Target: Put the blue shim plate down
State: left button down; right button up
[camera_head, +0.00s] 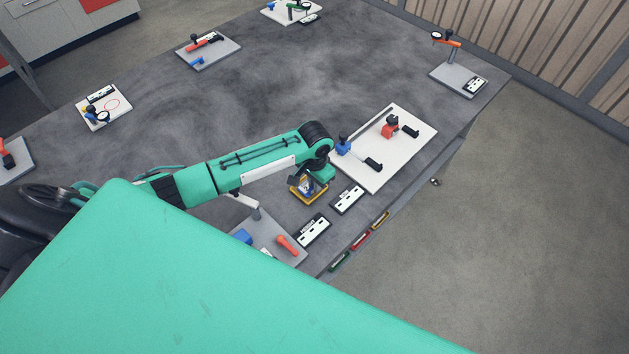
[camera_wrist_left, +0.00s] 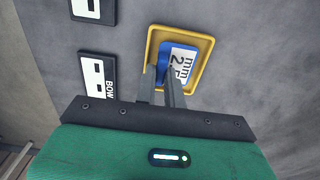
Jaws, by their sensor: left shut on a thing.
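Whether the plate touches the tray floor I cannot tell. In the head view my left gripper (camera_head: 308,182) is low over the yellow tray (camera_head: 309,202), left of the white board, and hides most of the plate. My right gripper is not in view.
A white board (camera_head: 400,160) with blue and red clamps stands right of the tray. Black-and-white label plates (camera_head: 348,199) (camera_head: 313,231) lie near the table edge. A grey base (camera_head: 285,225) with an orange handle is close below. The table's middle is clear.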

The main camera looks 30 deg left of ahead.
pick_arm(q)
jog(key=shift+f, duration=0.2)
jog(key=shift+f, duration=0.15)
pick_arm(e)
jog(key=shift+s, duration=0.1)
pick_arm(q)
jog(key=c, duration=1.6)
grip_release()
jog(key=shift+o, duration=0.5)
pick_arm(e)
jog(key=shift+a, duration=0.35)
pick_arm(q)
notch_tip(320, 180, up, 12)
jog(key=b, duration=0.2)
jog(key=shift+b, duration=0.4)
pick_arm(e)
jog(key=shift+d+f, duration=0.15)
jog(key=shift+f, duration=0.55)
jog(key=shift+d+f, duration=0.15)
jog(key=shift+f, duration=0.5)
